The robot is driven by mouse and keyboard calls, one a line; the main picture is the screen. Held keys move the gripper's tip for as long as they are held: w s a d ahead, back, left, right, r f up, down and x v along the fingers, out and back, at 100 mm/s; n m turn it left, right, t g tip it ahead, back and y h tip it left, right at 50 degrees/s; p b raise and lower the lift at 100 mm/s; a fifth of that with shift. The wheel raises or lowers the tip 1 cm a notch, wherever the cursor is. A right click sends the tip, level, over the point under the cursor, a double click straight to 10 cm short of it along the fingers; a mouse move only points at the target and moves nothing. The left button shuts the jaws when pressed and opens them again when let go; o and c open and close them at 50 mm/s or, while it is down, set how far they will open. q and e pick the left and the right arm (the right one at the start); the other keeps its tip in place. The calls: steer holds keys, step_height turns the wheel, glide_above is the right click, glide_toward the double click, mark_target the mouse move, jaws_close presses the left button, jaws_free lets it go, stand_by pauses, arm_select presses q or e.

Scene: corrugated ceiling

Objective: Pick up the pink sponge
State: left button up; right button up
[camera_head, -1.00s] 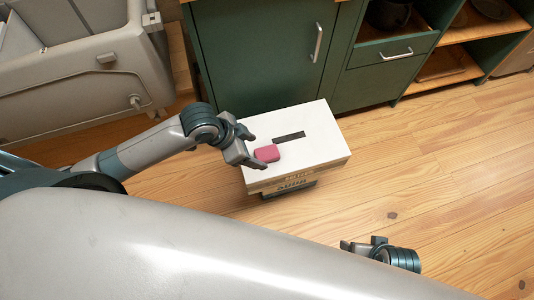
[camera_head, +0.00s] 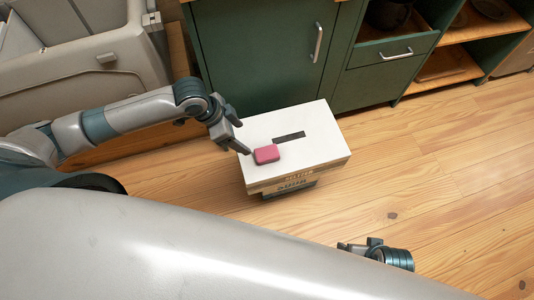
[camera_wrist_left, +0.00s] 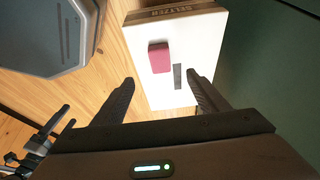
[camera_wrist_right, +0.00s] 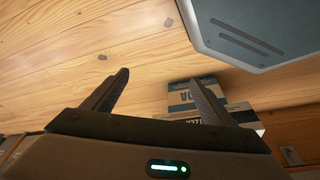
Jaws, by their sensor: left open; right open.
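The pink sponge (camera_head: 266,154) lies on the white top of a box (camera_head: 322,148), near its left edge. In the left wrist view the sponge (camera_wrist_left: 159,57) lies beyond the fingertips, between their lines. My left gripper (camera_head: 243,138) is open and empty, above the box's left edge, just left of the sponge and apart from it. Its two fingers (camera_wrist_left: 160,88) show spread in the left wrist view. My right gripper (camera_head: 352,247) is low at the right, away from the sponge. In the right wrist view its fingers (camera_wrist_right: 163,80) are open with nothing between them.
A dark slot (camera_head: 289,137) marks the box top. Green cabinets (camera_head: 262,50) stand close behind the box, with open shelves (camera_head: 450,65) at the right. A grey bin-like unit (camera_head: 80,75) stands at the back left. The wooden floor (camera_head: 440,170) right of the box is clear.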

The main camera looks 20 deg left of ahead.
arm_select(q)
steer(key=b, duration=0.1)
glide_toward(264, 153)
step_height(264, 153, down, 2)
steer(key=shift+w+d+f, duration=0.15)
steer(key=shift+d+f, duration=0.15)
steer(key=shift+f, duration=0.35)
arm_select(e)
steer(key=shift+s+a+r+t, duration=0.1)
steer(key=shift+a+r+t, duration=0.05)
steer(key=shift+r, duration=0.6)
steer(key=shift+a+r+t, duration=0.15)
steer(key=shift+r, duration=0.55)
arm_select(q)
steer(key=shift+f, duration=0.1)
steer(key=x, duration=0.2)
steer(key=b+x, duration=0.1)
steer(key=shift+w+d+f, duration=0.2)
steer(key=shift+d+f, duration=0.05)
steer(key=shift+d, duration=0.1)
steer(key=shift+w+d+f, duration=0.15)
steer(key=shift+f, duration=0.4)
arm_select(e)
steer(key=shift+w+a+t+y, duration=0.3)
steer(key=shift+w+a, duration=0.2)
steer(key=shift+a, duration=0.1)
arm_select(q)
steer(key=shift+c, duration=0.3)
